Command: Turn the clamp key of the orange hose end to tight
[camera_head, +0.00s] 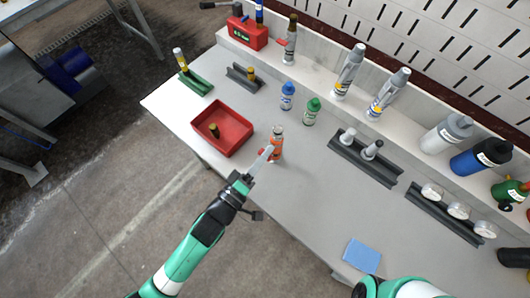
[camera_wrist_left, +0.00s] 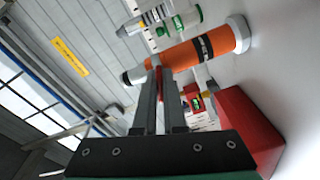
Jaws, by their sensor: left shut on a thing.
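The orange hose end (camera_head: 276,142) stands upright on the grey bench near its front edge, with a grey cap on top. In the left wrist view the orange hose end (camera_wrist_left: 205,50) appears lying across the top because the camera is tilted. My left gripper (camera_head: 267,151) reaches it from the front left. Its fingers (camera_wrist_left: 161,75) are shut on a small red piece at the hose end's side, seemingly the clamp key (camera_head: 261,152). The fingers hide most of the key, so its angle cannot be told. My right gripper is out of view; only part of that arm shows at the bottom.
A red tray (camera_head: 247,146) stands just left of the hose end. Blue (camera_head: 287,97) and green (camera_head: 311,112) bottles stand behind it. A dark rack (camera_head: 365,163) is to the right, and a blue pad (camera_head: 361,256) lies in front. The bench between hose end and pad is clear.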

